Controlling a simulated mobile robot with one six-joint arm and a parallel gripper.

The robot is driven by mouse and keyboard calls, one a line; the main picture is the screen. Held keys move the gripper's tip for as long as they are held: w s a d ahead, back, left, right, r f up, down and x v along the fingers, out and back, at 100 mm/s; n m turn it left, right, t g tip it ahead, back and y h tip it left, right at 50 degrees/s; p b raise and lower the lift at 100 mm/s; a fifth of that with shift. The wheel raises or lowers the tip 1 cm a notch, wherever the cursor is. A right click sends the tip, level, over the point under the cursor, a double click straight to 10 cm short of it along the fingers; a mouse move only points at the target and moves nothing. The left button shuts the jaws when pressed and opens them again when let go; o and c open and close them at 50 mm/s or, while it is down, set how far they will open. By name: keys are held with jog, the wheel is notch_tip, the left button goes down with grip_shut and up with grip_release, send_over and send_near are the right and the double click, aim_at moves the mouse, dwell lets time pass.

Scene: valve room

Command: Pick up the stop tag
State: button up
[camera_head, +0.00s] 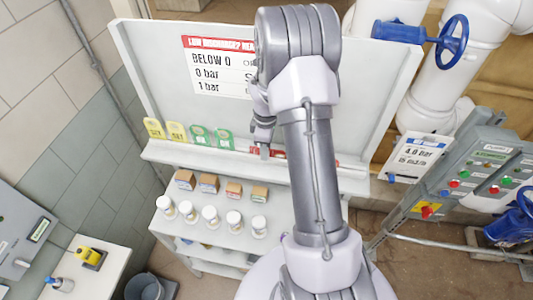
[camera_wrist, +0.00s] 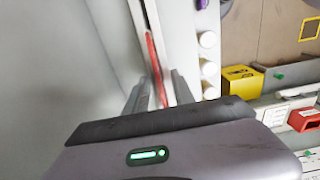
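A red tag (camera_head: 276,154) sits on the shelf ledge at the foot of the white board, beside two green tags; my arm partly hides it and I cannot read lettering on it. In the wrist view a thin red strip (camera_wrist: 154,60), seen edge-on, runs between the two fingers of my gripper (camera_wrist: 160,78). The fingers are spread, with gaps showing beside the strip. In the head view my gripper (camera_head: 264,152) points down at the ledge, right at the red tag.
Small boxes (camera_head: 208,184) and white-capped jars (camera_head: 210,217) fill the lower shelves. The board (camera_head: 165,80) rises behind. A control panel (camera_head: 480,170) stands to the right.

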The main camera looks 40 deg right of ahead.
grip_shut()
jog(key=shift+r, duration=0.15)
jog(key=shift+r+p, duration=0.3)
notch_tip(320, 180, up, 3)
jog(key=shift+f+p, duration=0.1)
jog(key=shift+p, duration=0.85)
jog(key=s+d, duration=0.3)
jog(key=s, duration=0.4)
jog(key=s+d+r, duration=0.1)
jog(key=s+d, duration=0.3)
jog(key=s, duration=0.3)
jog(key=shift+s+r, duration=0.15)
jog(key=shift+s, duration=0.1)
